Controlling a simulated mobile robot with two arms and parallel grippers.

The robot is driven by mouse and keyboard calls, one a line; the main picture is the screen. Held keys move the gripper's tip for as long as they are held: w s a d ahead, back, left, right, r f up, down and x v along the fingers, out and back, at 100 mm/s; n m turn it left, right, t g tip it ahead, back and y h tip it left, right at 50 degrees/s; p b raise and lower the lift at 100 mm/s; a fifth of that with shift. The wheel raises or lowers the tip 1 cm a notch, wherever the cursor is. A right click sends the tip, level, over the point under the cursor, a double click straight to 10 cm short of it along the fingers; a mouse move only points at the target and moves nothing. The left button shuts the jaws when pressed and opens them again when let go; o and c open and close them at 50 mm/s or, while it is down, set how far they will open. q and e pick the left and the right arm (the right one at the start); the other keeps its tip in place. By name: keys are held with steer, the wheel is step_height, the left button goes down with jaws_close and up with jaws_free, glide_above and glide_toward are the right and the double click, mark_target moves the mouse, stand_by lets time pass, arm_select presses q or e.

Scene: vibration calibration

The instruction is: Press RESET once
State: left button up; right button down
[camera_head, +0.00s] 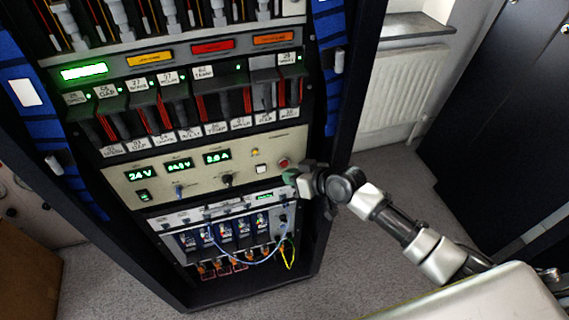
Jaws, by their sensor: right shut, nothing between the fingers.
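A beige control panel (150,173) sits in the lower part of a dark rack. It has green number displays, a black knob (227,180), a square white button (262,169) and a round red button (284,162). The small labels are too small to read, so I cannot tell which control is RESET. My right gripper (291,176) is shut and empty at the panel's right end, just below the red button and right of the white one. I cannot tell whether it touches the panel. My left gripper is not in view.
Below the panel is a unit with a looping blue cable (245,263) and a yellow-green wire (290,254). Above are rows of labelled modules and a lit green indicator (84,73). A radiator (400,88) and a dark cabinet (500,130) stand right, with grey floor between.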

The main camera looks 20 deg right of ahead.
steer(key=shift+w, duration=0.15)
stand_by(0.7)
steer(key=shift+w, duration=0.3)
steer(key=shift+w+b, duration=0.4)
steer(key=shift+b, duration=0.1)
stand_by(0.5)
steer(key=shift+r, duration=0.1)
steer(key=shift+s+p, duration=0.3)
steer(key=shift+p, duration=0.1)
steer(key=shift+s, duration=0.45)
